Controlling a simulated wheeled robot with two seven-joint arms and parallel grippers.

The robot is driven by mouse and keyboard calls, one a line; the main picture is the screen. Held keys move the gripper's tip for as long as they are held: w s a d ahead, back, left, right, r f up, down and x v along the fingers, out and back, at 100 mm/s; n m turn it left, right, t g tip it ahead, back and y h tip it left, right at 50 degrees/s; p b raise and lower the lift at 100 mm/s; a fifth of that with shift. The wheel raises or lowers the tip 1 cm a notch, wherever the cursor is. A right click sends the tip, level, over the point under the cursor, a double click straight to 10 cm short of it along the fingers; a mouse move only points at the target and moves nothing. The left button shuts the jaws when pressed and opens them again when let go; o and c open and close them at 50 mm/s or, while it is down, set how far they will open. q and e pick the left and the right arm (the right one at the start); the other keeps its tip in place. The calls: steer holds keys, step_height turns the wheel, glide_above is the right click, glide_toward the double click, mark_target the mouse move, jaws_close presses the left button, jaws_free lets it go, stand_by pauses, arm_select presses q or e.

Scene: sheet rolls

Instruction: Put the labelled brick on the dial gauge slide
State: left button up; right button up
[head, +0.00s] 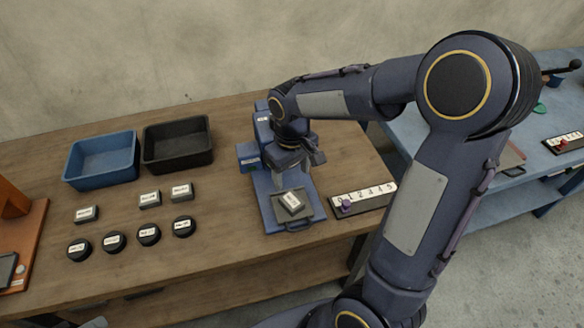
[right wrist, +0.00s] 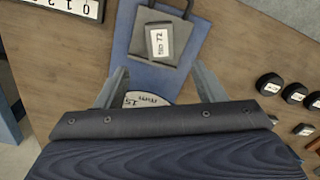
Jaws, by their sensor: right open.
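A grey brick with a white label (head: 292,201) lies on the dark slide plate (head: 306,219) of the blue dial gauge (head: 268,205), turned slightly against the plate's edges. In the right wrist view the labelled brick (right wrist: 161,42) rests on the slide plate (right wrist: 179,22), with bare plate around it. The white dial face (right wrist: 148,98) shows partly between my fingers; the gripper body hides the rest. My right gripper (head: 298,172) is open and empty, above and behind the brick. Its spread fingers also show in the right wrist view (right wrist: 160,78), apart from the brick. My left gripper is not in view.
Three other labelled grey bricks (head: 149,199) and several black round pieces (head: 148,234) lie on the wooden table at left. A blue bin (head: 102,158) and black bin (head: 177,145) stand behind them. A numbered strip with a purple peg (head: 346,207) lies right of the gauge.

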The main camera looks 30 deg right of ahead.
steer(key=s+a+r+m+t+y, duration=0.1)
steer(key=s+a+r+t+y, duration=0.1)
steer(key=s, duration=0.6)
steer(key=s+a+r+m+t+y, duration=0.1)
steer(key=s+a+r+m+t, duration=0.1)
steer(key=s+r, duration=0.3)
steer(key=s+t, duration=0.1)
steer(key=s, duration=0.3)
steer(key=shift+m+t+y, duration=0.3)
steer(key=shift+y, duration=0.1)
steer(key=shift+a, duration=0.1)
